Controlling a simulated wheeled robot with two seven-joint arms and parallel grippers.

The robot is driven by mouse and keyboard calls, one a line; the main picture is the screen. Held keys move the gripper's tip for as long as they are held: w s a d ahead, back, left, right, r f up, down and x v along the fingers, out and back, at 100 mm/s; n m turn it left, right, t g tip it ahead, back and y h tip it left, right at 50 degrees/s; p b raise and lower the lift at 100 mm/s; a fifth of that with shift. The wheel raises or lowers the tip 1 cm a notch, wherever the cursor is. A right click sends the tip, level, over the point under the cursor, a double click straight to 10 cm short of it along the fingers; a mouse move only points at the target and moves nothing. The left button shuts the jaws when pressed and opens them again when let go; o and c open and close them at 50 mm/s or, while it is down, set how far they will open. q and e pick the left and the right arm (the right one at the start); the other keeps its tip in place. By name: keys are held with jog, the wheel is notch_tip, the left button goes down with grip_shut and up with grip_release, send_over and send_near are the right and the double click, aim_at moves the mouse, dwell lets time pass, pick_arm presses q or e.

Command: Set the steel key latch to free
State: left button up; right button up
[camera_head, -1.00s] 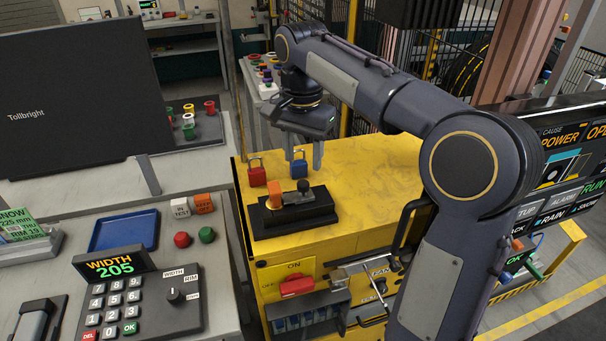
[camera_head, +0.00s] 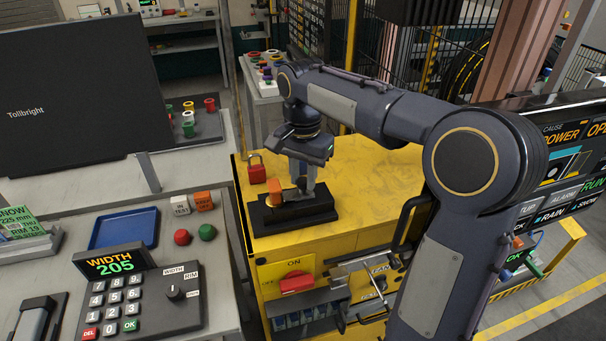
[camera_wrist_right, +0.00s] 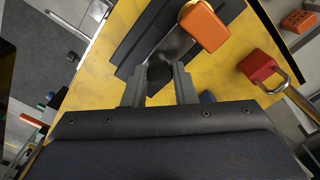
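The steel key latch (camera_wrist_right: 170,45) sits on a black base (camera_head: 262,218) on the yellow cabinet. It is a flat steel plate with a dark knob (camera_wrist_right: 160,74) at one end. An orange block (camera_head: 274,186) stands at the other end, and shows large in the right wrist view (camera_wrist_right: 204,26). My right gripper (camera_head: 303,191) points down over the latch. In the right wrist view its two fingers (camera_wrist_right: 159,80) are apart, one on each side of the knob. I cannot tell whether they press on it. My left gripper is out of view.
A red padlock (camera_head: 257,170) stands close behind the base, also in the right wrist view (camera_wrist_right: 258,66). A red switch (camera_head: 297,282) is on the cabinet front. The cabinet top right of the base (camera_head: 375,190) is clear.

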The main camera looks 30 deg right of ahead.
grip_shut()
jog(key=shift+s+d+p, duration=0.15)
jog(key=shift+s+d, duration=0.1)
jog(key=shift+d, duration=0.7)
jog(key=shift+s+d+p, duration=0.15)
jog(key=shift+s+d, duration=0.05)
jog(key=shift+d, duration=0.75)
jog(key=o, duration=0.8)
grip_release()
jog(key=shift+d, duration=0.1)
jog(key=shift+c, duration=0.2)
jog(key=shift+r, duration=0.1)
notch_tip(320, 180, up, 8)
jog(key=shift+f, duration=0.25)
